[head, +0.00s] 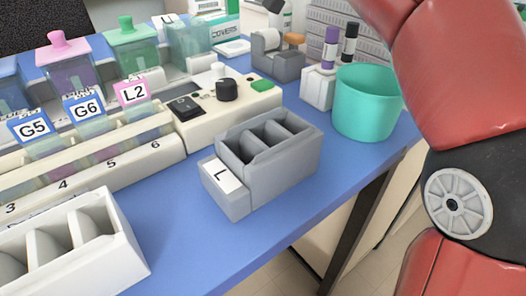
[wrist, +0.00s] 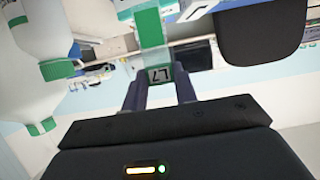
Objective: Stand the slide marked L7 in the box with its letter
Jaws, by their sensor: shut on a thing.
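In the wrist view the slide marked L7 (wrist: 151,30) is a thin pane with a green tint and a dark-framed label at its near end. My gripper (wrist: 160,88) is shut on it at the label end, and the pane extends away from the fingers. In the head view the grey box marked L (head: 265,160) stands on the blue bench with its open slots facing up; I see no slide in them. My gripper and the L7 slide are out of the head view.
A white slotted box (head: 75,240) stands at the front left. Behind it a numbered rack (head: 90,160) holds slides G5, G6 and L2. A teal cup (head: 366,102) stands right of the grey box, near the bench edge. White bottles (wrist: 38,40) show in the wrist view.

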